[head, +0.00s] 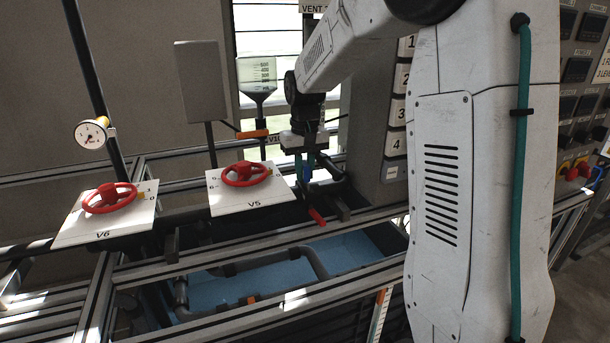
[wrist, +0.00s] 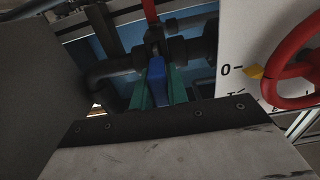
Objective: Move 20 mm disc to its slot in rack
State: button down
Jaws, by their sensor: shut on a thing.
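My gripper (head: 306,176) is over the pipework to the right of the V5 panel, pointing down. In the wrist view its two green fingers (wrist: 157,82) are shut on a narrow blue piece (wrist: 157,76), one finger on each side. The blue piece is close to dark pipe fittings (wrist: 180,50); I cannot tell whether it is joined to them. I cannot make out a 20 mm disc or a slotted rack in either view.
A red lever (head: 317,216) is just below my gripper. Red handwheels stand on the V5 panel (head: 227,201) and V6 panel (head: 75,234). A blue basin (head: 345,248) lies below the rails. A cabinet numbered 1 to 4 (head: 392,172) stands to the right.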

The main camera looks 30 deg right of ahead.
jog(key=shift+r, duration=4.75)
jog(key=shift+s, duration=0.1)
